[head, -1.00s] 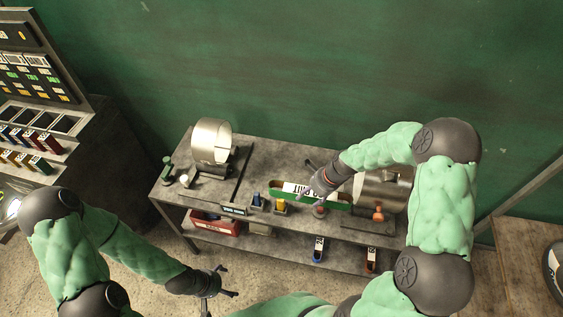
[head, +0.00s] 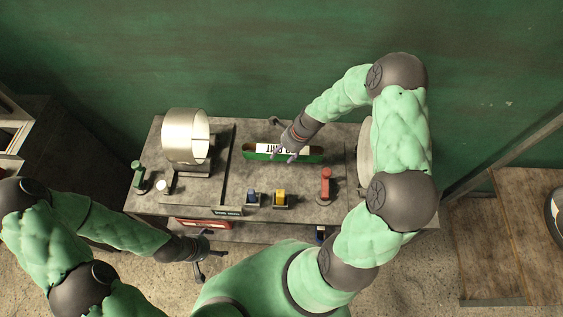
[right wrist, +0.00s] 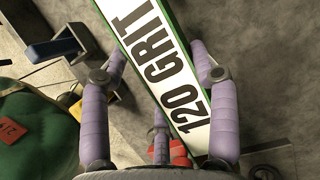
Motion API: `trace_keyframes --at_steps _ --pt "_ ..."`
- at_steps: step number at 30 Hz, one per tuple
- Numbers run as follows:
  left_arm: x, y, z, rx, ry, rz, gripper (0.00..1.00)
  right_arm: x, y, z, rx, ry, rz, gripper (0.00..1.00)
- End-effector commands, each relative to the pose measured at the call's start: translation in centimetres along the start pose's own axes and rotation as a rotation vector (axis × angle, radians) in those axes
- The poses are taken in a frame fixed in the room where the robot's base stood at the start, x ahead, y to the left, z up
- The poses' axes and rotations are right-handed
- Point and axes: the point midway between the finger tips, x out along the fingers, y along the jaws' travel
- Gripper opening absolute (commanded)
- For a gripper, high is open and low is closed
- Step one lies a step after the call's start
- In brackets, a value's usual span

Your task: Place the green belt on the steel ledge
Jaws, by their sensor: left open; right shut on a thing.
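The green belt (head: 258,156) is a long loop with a white "120 GRIT" label, between the two machines above the grey bench. I cannot tell whether it touches the bench. My right gripper (head: 284,155) is shut on it near its middle. In the right wrist view the belt (right wrist: 153,50) runs between the two purple-padded fingers (right wrist: 165,72). The grey workbench (head: 230,191) lies beneath; I cannot tell which part of it is the steel ledge. My left gripper (head: 204,252) is open and empty in front of the bench's left part.
A silver drum (head: 188,140) stands left on the bench, and another (head: 365,150) is partly behind my right arm. A red lever (head: 326,183), a yellow switch (head: 281,198) and a blue switch (head: 251,197) sit along the front. A wooden table (head: 505,225) stands right.

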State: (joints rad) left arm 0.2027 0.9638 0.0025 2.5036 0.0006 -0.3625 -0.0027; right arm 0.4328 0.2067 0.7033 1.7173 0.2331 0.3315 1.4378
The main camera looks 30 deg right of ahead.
Motion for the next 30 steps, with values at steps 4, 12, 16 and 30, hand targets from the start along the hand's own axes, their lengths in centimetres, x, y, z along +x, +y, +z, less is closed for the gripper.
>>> trace_keyframes --at_steps 4,12,16,30 --pt "0.7 -0.2 0.0 0.0 0.0 0.0 0.88 2.2 0.0 -0.9 0.001 0.0 0.0 0.19" --pt "1.5 -0.5 -0.1 0.0 0.0 0.0 0.88 4.8 0.1 -2.0 0.001 0.0 0.003 0.19" --pt "2.1 -0.7 -0.1 0.0 0.0 0.0 0.88 6.6 0.1 -2.8 0.002 0.0 0.002 0.19" --pt "2.2 -0.8 -0.1 0.0 0.0 0.0 0.88 7.2 0.0 -3.0 0.0 0.0 0.001 0.63"
